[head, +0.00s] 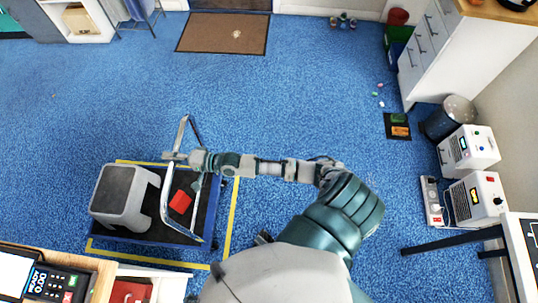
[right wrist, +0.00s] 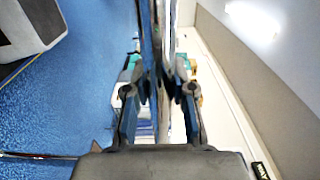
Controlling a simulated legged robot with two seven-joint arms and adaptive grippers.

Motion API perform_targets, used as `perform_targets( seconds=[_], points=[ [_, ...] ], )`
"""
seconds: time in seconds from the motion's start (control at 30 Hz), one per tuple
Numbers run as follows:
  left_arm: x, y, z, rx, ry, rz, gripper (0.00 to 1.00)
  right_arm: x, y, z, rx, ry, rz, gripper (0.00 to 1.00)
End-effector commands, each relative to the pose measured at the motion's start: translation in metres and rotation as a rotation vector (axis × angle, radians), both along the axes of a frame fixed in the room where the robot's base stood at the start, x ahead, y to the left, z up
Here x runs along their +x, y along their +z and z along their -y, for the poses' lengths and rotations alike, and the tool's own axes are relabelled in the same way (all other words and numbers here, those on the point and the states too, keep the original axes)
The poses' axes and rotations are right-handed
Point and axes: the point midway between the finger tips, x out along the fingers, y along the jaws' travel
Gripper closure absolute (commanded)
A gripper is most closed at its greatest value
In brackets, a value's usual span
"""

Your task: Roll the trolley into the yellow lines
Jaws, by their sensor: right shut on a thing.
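The trolley, a low flatbed with a blue rim (head: 150,236) and dark deck, stands at the lower left in the head view. Its metal handle frame (head: 167,205) rises at its right end. Yellow lines (head: 232,215) on the floor show right of and below the trolley, with a gap to each. Another piece shows along its upper edge; the left side is unclear. A grey step stool (head: 122,195) and a red item (head: 180,201) ride on the deck. My right gripper (head: 174,157) is shut on the handle; the bar runs between its fingers (right wrist: 160,88). My left gripper is out of view.
A desk with a payment terminal (head: 55,282) is close below the trolley. White drawers (head: 428,50), a bin (head: 450,117) and white machines (head: 468,147) line the right. A brown doormat (head: 225,33) lies at the back. Blue floor between is mostly clear.

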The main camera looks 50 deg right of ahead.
Motion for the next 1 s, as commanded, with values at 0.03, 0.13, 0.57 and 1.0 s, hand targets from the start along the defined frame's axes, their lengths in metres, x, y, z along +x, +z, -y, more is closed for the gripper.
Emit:
perform_targets(
  seconds=[0.03,0.13,0.57,1.0],
  points=[
    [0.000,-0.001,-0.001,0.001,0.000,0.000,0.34,-0.008,-0.017,-0.006,-0.013,0.016,-0.034,1.00],
    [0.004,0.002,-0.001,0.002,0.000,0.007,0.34,-0.008,-0.014,-0.004,-0.010,0.016,-0.033,1.00],
    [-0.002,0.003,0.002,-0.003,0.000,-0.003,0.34,-0.007,-0.009,-0.001,-0.007,0.014,-0.027,0.46],
    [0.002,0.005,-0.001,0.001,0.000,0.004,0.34,-0.006,-0.003,-0.001,-0.004,0.012,-0.016,0.46]
  ],
)
